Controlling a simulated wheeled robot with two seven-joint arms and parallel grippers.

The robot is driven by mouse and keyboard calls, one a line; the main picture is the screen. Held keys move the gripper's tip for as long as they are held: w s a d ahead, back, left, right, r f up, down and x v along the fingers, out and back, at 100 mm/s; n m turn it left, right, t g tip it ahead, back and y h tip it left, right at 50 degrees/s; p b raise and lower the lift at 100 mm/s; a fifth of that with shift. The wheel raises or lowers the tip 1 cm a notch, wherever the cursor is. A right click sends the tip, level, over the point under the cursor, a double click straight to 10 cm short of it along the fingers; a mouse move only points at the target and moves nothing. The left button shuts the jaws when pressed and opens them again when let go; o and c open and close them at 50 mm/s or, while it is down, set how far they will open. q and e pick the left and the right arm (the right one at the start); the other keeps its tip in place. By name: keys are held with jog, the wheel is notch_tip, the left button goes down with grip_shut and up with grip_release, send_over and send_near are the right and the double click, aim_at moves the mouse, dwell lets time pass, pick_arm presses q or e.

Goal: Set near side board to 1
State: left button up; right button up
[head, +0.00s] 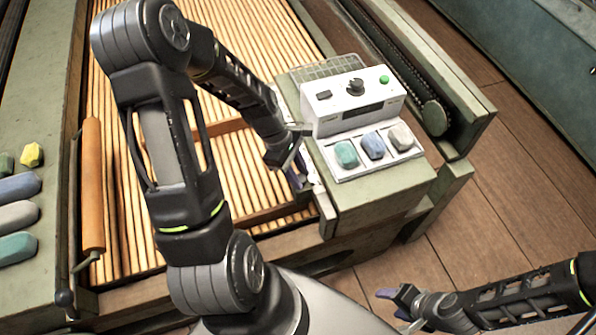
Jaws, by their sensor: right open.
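The wooden slatted apron (140,60) lies in a pale green frame. A brown wooden board (262,218) runs along its near edge, and another shows higher up, partly behind my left arm. My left gripper (292,167) points down at the near right corner of the slats, beside a small pale metal piece (315,182) on the green frame. I cannot tell whether it touches that piece or whether its fingers are closed. No setting mark for the side board is legible. My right gripper (398,303) is open and empty, low over the floor.
A white control box (352,118) with a knob and green button stands on the green end block. A white tray (376,153) of colored blocks sits before it. An orange roller (93,185) and more blocks (15,215) are at left. Floor (500,215) at right is clear.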

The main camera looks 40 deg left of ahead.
pick_arm(q)
jog(key=o, duration=0.4)
jog(key=shift+s+d, duration=0.15)
jog(key=shift+d, duration=0.05)
jog(key=shift+o, duration=0.2)
jog(key=v, duration=0.7)
jog(key=shift+a+r, duration=0.2)
jog(key=shift+r, duration=0.15)
jog(key=shift+s, duration=0.1)
